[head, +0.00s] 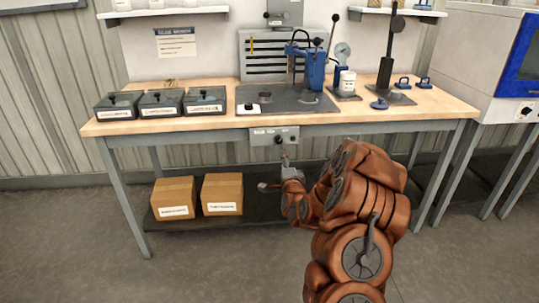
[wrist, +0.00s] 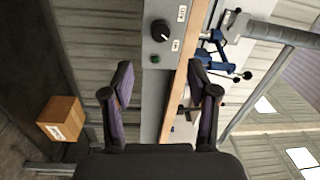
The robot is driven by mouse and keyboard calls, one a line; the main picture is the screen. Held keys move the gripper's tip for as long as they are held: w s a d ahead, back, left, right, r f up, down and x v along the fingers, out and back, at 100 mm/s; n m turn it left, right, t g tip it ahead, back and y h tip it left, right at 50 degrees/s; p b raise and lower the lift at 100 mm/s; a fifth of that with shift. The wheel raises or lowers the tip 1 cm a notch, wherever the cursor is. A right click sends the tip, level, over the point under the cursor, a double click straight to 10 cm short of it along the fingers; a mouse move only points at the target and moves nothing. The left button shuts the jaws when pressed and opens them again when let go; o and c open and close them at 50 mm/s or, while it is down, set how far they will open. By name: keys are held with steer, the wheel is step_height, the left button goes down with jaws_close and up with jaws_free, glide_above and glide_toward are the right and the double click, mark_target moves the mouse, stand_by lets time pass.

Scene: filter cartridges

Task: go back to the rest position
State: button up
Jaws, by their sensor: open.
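My copper-coloured arm reaches up from the bottom right of the head view. My gripper (head: 276,173) is in front of the workbench (head: 350,122), below its front edge and near the grey control box (head: 274,138). In the wrist view my gripper (wrist: 161,78) has its two dark fingers spread wide apart, with nothing between them. The control box (wrist: 158,70) with a black knob and a green button shows beyond the fingers. The wrist view is turned sideways.
Three dark lidded bins (head: 161,103) stand on the bench's left. A blue press (head: 314,72), a grey plate (head: 285,103) and a lever press (head: 386,70) stand further right. Two cardboard boxes (head: 222,193) sit on the lower shelf. The floor in front is clear.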

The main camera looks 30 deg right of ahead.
steer(key=a+n+g+y, duration=0.3)
steer(key=a+n+y, duration=0.25)
steer(key=a, duration=0.65)
steer(key=s+a+f+n+g+y, duration=0.1)
steer(key=s+a+n+g+y, duration=0.1)
steer(key=s+a+n+g, duration=0.6)
steer(key=s+a+r+n+g, duration=0.2)
steer(key=s+a+g, duration=0.1)
steer(key=s, duration=1.1)
steer(key=s+a+r+n+g, duration=0.2)
steer(key=s+a+n+g, duration=0.1)
steer(key=s, duration=1)
steer(key=s+a+r+n+g, duration=0.1)
steer(key=s+a+n+g, duration=0.15)
steer(key=s, duration=1.15)
step_height(320, 180, up, 21)
steer(key=p, duration=1.9)
steer(key=shift+s+a+m, duration=0.25)
steer(key=shift+a+m, duration=0.05)
steer(key=shift+a, duration=0.05)
steer(key=shift+f+h, duration=0.15)
steer(key=shift+h, duration=0.1)
